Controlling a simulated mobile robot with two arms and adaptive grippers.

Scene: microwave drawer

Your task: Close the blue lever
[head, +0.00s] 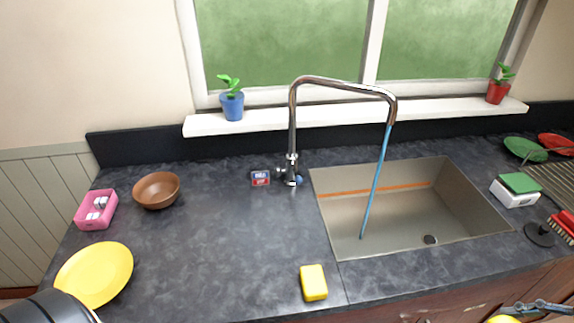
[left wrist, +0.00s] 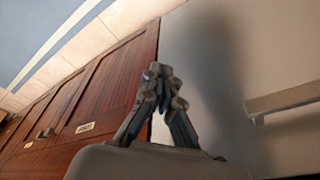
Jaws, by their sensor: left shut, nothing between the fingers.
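A chrome tap (head: 292,130) stands at the back of the counter, left of the sink. Its small blue lever (head: 299,180) sits low on the right side of the tap base. A blue stream of water (head: 376,180) runs from the spout into the steel sink (head: 345,225). In the left wrist view my left gripper (left wrist: 158,75) is shut and empty, in front of wooden cabinet doors and a pale surface, away from the tap. My right gripper (head: 538,307) shows small at the bottom right of the head view, far from the lever; its opening is unclear.
A yellow sponge (head: 314,283) lies near the counter front. A yellow plate (head: 95,274), brown bowl (head: 157,190) and pink box (head: 96,210) stand at left. The middle counter is clear.

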